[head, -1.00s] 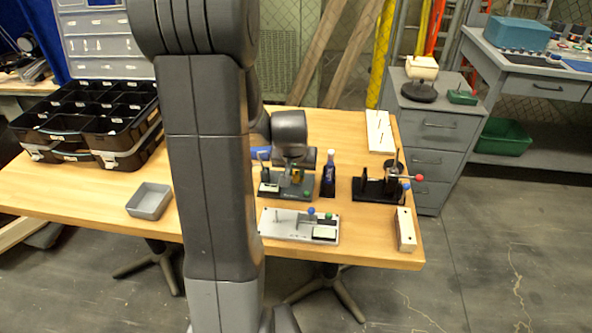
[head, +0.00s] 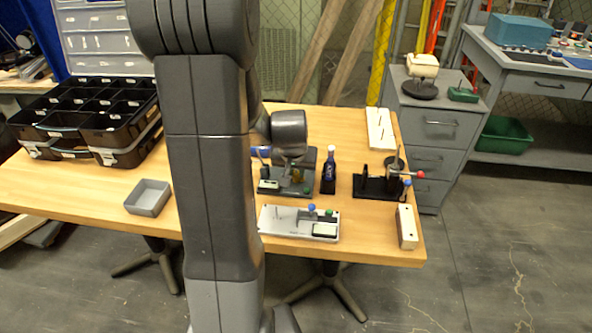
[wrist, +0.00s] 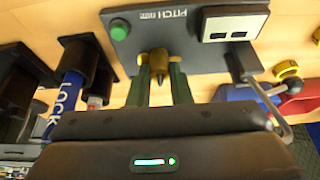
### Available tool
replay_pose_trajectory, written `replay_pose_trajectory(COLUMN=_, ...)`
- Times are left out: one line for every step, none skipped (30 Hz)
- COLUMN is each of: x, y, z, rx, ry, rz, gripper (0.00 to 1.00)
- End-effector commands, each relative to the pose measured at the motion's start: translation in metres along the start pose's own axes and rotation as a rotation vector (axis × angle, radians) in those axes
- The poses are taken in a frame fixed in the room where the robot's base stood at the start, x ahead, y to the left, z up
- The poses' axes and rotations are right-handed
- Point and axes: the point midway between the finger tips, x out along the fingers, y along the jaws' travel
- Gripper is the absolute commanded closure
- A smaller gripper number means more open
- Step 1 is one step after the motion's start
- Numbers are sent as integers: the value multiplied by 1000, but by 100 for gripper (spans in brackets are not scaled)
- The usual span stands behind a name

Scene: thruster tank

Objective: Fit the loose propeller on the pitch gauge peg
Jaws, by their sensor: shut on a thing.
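The pitch gauge (wrist: 185,38) is a dark grey plate marked PITCH, with a green button and a pale display. It also shows in the head view (head: 307,192), partly behind my wrist. In the wrist view my gripper (wrist: 158,82) has its two green fingers over the plate's near edge. They are shut on the loose propeller (wrist: 158,62), a small brass-coloured piece with a darker centre between the fingertips. The gauge peg is not distinguishable; the propeller and fingers may hide it. I cannot tell whether the propeller is around the peg or above it.
A light grey fixture plate (head: 290,226) lies in front, a black stand (head: 372,187) to the right. A bent metal rod (wrist: 262,95) stands by the gauge. A grey tray (head: 148,198) sits left, with bare table around it.

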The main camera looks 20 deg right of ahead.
Motion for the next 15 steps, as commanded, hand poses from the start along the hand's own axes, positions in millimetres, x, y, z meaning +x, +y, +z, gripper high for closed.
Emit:
replay_pose_trajectory(x=0, y=0, z=0, rx=0, ry=1, rz=0, gripper=100)
replay_pose_trajectory(x=0, y=0, z=0, rx=0, ry=1, rz=0, gripper=100)
replay_pose_trajectory(x=0, y=0, z=0, rx=0, ry=1, rz=0, gripper=100)
replay_pose_trajectory(x=0, y=0, z=0, rx=0, ry=1, rz=0, gripper=76)
replay_pose_trajectory(x=0, y=0, z=0, rx=0, ry=1, rz=0, gripper=70)
replay_pose_trajectory(x=0, y=0, z=0, rx=0, ry=1, rz=0, gripper=62)
replay_pose_trajectory(x=0, y=0, z=0, rx=0, ry=1, rz=0, gripper=56)
replay_pose_trajectory(x=0, y=0, z=0, rx=0, ry=1, rz=0, gripper=56)
replay_pose_trajectory(x=0, y=0, z=0, rx=0, ry=0, rz=0, gripper=56)
replay_pose_trajectory(x=0, y=0, z=0, rx=0, ry=0, rz=0, gripper=56)
replay_pose_trajectory(x=0, y=0, z=0, rx=0, ry=0, rz=0, gripper=56)
replay_pose_trajectory(x=0, y=0, z=0, rx=0, ry=0, rz=0, gripper=56)
replay_pose_trajectory(x=0, y=0, z=0, rx=0, ry=0, rz=0, gripper=56)
replay_pose_trajectory(x=0, y=0, z=0, rx=0, ry=0, rz=0, gripper=56)
replay_pose_trajectory(x=-1, y=0, z=0, rx=0, ry=0, rz=0, gripper=56)
